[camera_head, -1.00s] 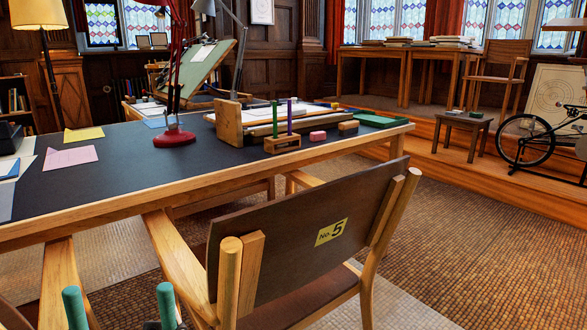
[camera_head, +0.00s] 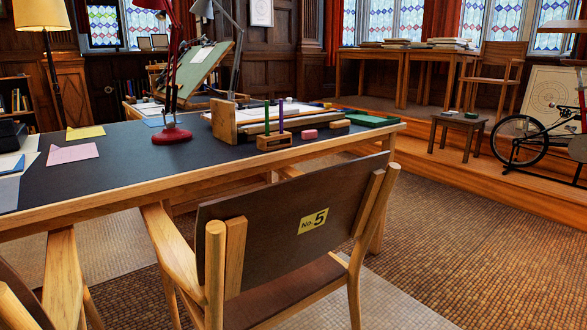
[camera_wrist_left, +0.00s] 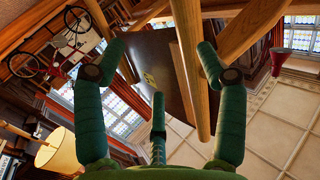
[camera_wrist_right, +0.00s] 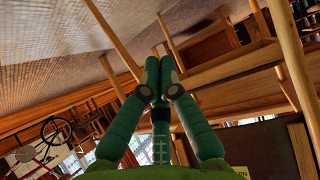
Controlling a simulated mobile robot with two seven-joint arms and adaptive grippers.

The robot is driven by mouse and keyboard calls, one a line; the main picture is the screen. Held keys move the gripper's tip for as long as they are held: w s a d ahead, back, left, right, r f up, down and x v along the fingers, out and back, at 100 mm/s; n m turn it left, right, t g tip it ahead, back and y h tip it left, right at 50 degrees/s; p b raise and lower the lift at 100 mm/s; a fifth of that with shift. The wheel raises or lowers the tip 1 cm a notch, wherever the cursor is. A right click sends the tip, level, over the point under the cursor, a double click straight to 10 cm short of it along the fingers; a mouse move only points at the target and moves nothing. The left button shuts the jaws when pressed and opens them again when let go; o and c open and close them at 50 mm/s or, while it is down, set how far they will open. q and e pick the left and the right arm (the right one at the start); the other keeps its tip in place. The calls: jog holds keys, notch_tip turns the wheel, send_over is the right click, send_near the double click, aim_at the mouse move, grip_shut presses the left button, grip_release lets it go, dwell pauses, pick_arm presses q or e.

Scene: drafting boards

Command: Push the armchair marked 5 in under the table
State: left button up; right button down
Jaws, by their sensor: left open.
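The armchair marked 5 (camera_head: 275,240) has a dark brown back with a yellow label (camera_head: 314,221) and pale wooden arms and posts. It stands at the near side of the dark-topped table (camera_head: 110,190), back towards me. Its arm fronts show close to the table edge; how far under they reach is unclear. Neither gripper shows in the head view. In the left wrist view my left gripper (camera_wrist_left: 162,48) is open, its green fingers spread before a chair's brown back (camera_wrist_left: 160,75) and wooden post. In the right wrist view my right gripper (camera_wrist_right: 158,68) is shut, fingertips together, nothing visible between.
Another armchair (camera_head: 20,305) is partly in view at the lower left. The table bears a red lamp (camera_head: 172,134), papers and a wooden block holder (camera_head: 275,142). Open floor (camera_head: 450,240) lies to the right, up to a raised wooden step (camera_head: 480,185).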

pick_arm(q)
jog(key=s+a+f+g+y+p, duration=0.2)
jog(key=s+a+f+g+p, duration=0.1)
jog(key=s+f+g+p, duration=0.65)
jog(key=s+a+f+g+y+p, duration=0.25)
jog(key=s+f+g+p, duration=0.45)
jog(key=f, duration=0.6)
jog(key=s+a+r+p, duration=0.1)
jog(key=s+p, duration=0.8)
jog(key=p, duration=0.2)
jog(key=s+a+r+p, duration=0.2)
jog(key=s+p, duration=0.8)
jog(key=p, duration=0.2)
jog(key=shift+a+r, duration=0.25)
jog(key=shift+a, duration=0.05)
pick_arm(e)
jog(key=s+d+g+h, duration=0.1)
jog(key=s+d+g, duration=0.2)
jog(key=s, duration=0.7)
jog(key=s+d+r+m+g+h, duration=0.1)
jog(key=s+d+g, duration=0.1)
jog(key=s, duration=0.9)
jog(key=s+d+r+m+g+h, duration=0.1)
jog(key=s+d+g+h, duration=0.1)
jog(key=s, duration=0.8)
jog(key=shift+s+d+g, duration=0.4)
jog(key=shift+d+g, duration=0.45)
jog(key=shift+g, duration=0.15)
